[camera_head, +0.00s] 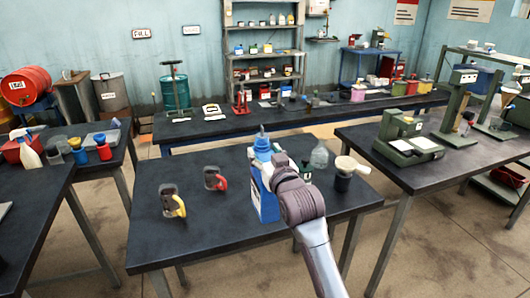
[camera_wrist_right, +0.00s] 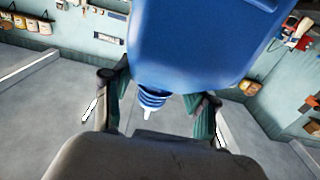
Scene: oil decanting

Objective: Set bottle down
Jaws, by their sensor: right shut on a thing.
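The bottle (camera_head: 264,195) is blue with a pale label on its side and a blue neck with a thin tip. It is upright over the middle table, and I cannot tell whether its base touches the top. My right gripper (camera_head: 281,165) is shut on it near its upper part, and the gripper and wrist cover its right side. In the right wrist view, the blue bottle body (camera_wrist_right: 205,45) fills the top, and its ribbed neck and white tip (camera_wrist_right: 150,100) show between the two fingers. My left gripper is not in view.
The middle table (camera_head: 230,240) has bare room in front and left. Two dark handled tools, one yellow-marked (camera_head: 173,201) and one red-marked (camera_head: 215,179), lie left of the bottle. A clear flask (camera_head: 320,156) and a dark jar with a cream funnel (camera_head: 346,172) stand right.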

